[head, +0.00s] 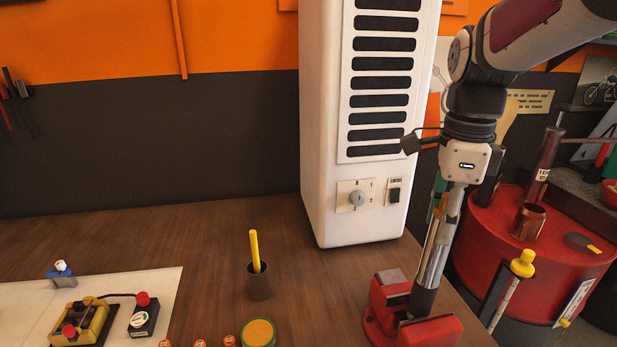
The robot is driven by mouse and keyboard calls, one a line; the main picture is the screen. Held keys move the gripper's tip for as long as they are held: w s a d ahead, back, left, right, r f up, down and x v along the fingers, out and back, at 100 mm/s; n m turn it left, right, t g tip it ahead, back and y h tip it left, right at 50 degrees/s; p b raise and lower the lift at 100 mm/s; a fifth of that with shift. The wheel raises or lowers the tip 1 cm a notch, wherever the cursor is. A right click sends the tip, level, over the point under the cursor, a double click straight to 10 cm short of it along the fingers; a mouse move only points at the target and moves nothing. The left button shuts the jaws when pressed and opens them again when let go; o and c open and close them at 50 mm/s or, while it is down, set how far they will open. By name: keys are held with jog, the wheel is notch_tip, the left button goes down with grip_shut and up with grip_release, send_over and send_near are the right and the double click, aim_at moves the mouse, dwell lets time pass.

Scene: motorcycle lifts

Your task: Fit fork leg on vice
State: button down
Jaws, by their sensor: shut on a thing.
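The fork leg (432,265) is a slim tube with a shiny upper part and a dark lower end. It stands slightly tilted, its top leaning right. My gripper (445,212) is shut on its upper part from above. The red vice (432,331) is on the bench near its right front edge. The fork leg's dark lower end is at the vice, between its red parts. I cannot tell whether it is seated or just in front of or above the jaws. The tube's bottom tip is hidden.
A white cabinet (322,130) stands close behind and left of my arm. A dark cup (259,284) with a yellow stick is left of the vice. A red drum (492,240) with tools is to the right. The left-centre bench (150,230) is bare.

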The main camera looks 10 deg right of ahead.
jog(key=shift+f+b, duration=0.3)
jog(key=shift+f, duration=0.45)
dwell(0.3)
jog(key=c, duration=0.7)
grip_release()
jog(key=shift+r+p, duration=1.3)
jog(key=shift+r, duration=2.7)
